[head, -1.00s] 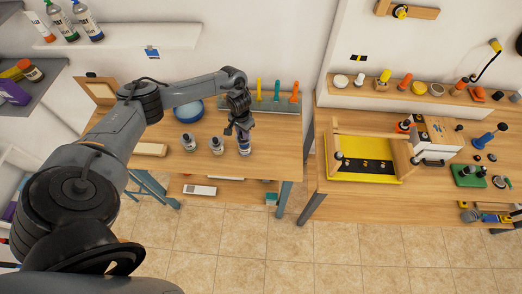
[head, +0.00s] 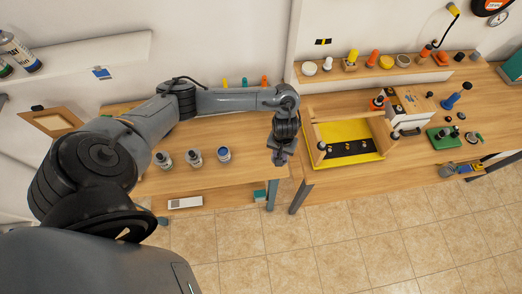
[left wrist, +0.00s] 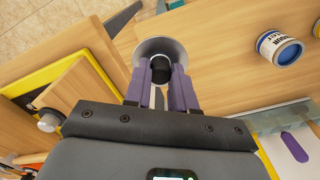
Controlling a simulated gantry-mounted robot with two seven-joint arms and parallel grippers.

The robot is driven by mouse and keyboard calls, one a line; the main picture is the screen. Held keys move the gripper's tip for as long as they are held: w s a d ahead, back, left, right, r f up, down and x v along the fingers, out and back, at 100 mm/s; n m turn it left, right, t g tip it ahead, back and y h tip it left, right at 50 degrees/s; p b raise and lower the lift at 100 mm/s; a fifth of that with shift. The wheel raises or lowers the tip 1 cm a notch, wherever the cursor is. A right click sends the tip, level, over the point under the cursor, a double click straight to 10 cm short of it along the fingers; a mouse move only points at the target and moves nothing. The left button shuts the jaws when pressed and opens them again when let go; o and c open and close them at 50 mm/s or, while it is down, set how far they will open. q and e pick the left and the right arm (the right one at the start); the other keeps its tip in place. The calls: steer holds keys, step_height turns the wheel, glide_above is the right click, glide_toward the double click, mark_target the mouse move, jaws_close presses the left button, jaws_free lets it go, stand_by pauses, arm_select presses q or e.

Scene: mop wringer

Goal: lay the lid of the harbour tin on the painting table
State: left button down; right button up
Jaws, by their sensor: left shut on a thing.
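My left gripper (head: 282,157) is over the right end of the left wooden table (head: 255,170). In the left wrist view, the gripper (left wrist: 160,82) is shut on the black knob of a round grey metal lid (left wrist: 147,47). The lid hangs between the fingertips; its height above the wood is hard to tell. The harbour tin (left wrist: 281,48), white-labelled with blue at its top, stands on the table beside the lid, apart from it. In the head view it appears to be the rightmost tin (head: 224,155) of the row. My right gripper is not in view.
Two more tins (head: 195,158) (head: 163,160) stand left of the harbour tin. A second table (head: 330,172) to the right carries a yellow tray (head: 377,155) with a wooden frame. A narrow gap separates the tables. The left table's right end looks clear.

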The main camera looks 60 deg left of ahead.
arm_select(q)
steer(key=s+a+f+b, duration=0.1)
steer(key=a+f, duration=0.1)
steer(key=a, duration=0.1)
steer(key=s+a+f+b, duration=0.2)
steer(key=a, duration=0.1)
steer(key=s+a+f+b, duration=0.1)
steer(key=s+a+f, duration=0.1)
steer(key=a+f, duration=0.1)
steer(key=shift+s+b, duration=0.25)
steer(key=shift+b, duration=0.15)
steer(key=shift+s+a+f, duration=0.15)
steer(key=shift+a+f, duration=0.1)
steer(key=shift+a, duration=0.25)
steer(key=shift+f+b, duration=0.3)
steer(key=shift+f, duration=1.7)
steer(key=shift+f, duration=0.15)
steer(key=c, duration=0.9)
jaws_free()
steer(key=shift+c, duration=0.2)
